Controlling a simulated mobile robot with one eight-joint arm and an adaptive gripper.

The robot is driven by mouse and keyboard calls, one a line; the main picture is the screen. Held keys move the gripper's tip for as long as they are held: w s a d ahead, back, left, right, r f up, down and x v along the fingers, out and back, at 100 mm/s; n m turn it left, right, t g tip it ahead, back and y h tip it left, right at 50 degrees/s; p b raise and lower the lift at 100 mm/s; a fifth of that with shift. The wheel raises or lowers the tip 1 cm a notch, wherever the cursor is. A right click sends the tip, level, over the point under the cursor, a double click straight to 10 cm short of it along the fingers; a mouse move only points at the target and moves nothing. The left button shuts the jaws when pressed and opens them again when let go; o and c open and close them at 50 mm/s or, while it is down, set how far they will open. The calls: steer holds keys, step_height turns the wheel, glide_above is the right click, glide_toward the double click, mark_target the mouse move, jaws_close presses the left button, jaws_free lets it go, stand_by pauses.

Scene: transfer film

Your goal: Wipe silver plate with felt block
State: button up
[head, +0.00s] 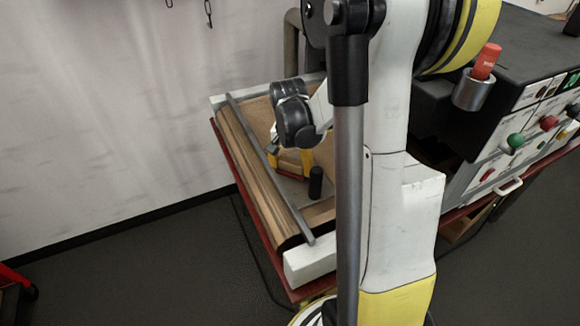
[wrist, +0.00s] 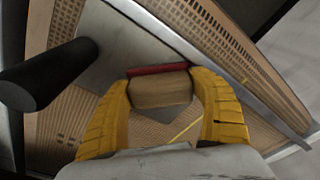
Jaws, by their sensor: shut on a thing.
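My gripper (head: 290,158) has yellow fingers, which also show in the wrist view (wrist: 163,88). They are shut on a tan felt block (wrist: 160,90) with a red strip along its far edge. The block is held over the silver plate (wrist: 120,45), a flat grey sheet lying on a tan perforated bed. In the head view the plate (head: 291,189) shows partly below the gripper; my arm hides some of the bed. I cannot tell whether the block touches the plate.
A black upright cylinder (head: 316,182) stands close to the gripper, at left in the wrist view (wrist: 48,76). A long metal bar (head: 266,160) runs along the bed's left side. A control box with knobs (head: 516,140) and a red-topped holder (head: 473,90) stand right.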

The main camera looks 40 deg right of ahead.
mark_target(295, 160)
steer(key=shift+s+d, duration=0.1)
steer(key=shift+s, duration=0.05)
steer(key=shift+d+r+p, duration=0.15)
steer(key=shift+r+p, duration=0.35)
steer(key=shift+d+r+p, duration=0.1)
steer(key=shift+r+p, duration=1.65)
steer(key=shift+r, duration=0.75)
steer(key=shift+r+p, duration=1.05)
steer(key=shift+r, duration=0.45)
